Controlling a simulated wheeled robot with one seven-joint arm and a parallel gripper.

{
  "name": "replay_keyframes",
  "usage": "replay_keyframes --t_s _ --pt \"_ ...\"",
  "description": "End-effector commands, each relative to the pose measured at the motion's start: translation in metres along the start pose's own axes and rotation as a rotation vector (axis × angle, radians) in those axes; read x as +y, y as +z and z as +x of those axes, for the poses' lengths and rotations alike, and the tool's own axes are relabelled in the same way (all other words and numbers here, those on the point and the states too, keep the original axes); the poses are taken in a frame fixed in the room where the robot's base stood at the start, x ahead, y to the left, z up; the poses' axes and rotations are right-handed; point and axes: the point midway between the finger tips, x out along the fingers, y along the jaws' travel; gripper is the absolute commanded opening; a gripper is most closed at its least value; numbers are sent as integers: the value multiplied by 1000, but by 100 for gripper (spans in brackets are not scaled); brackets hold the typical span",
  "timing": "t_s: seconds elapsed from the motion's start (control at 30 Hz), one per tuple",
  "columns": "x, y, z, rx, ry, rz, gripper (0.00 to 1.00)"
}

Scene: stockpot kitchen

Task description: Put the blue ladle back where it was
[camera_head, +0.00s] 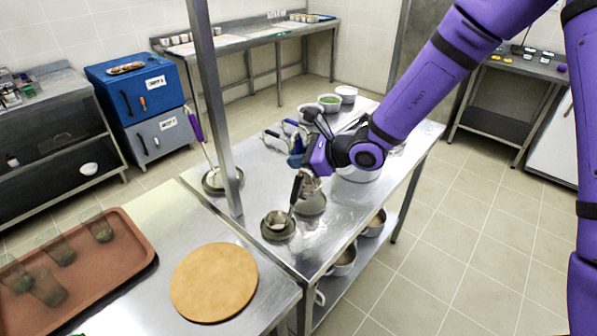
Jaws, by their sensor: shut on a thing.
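My gripper (304,164) is over the middle steel table, its fingertips small and partly hidden by the wrist. It is shut on the blue ladle, whose blue handle (296,146) shows at the jaws. A silver bowl-like shape below the jaws seems to be the ladle's bowl, low over or in a dull green dish (312,211); I cannot tell whether they touch. A black-handled ladle (296,190) rests tilted in another green dish (278,234) to the left. A purple-handled ladle (194,124) leans in a dish (222,186) by the post.
A steel post (216,110) rises left of my gripper. Other blue-handled utensils (290,124) and small bowls (347,94) stand behind it. A large pot (358,172) is under my wrist. A round board (214,282) and brown tray (128,268) lie on the front counter.

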Motion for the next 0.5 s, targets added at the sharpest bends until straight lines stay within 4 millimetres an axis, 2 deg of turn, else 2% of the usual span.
replay_keyframes --t_s 0.23,0.5 --pt "8 -28 14 0 1 2 0" --pt "9 -32 16 -1 0 -1 0"
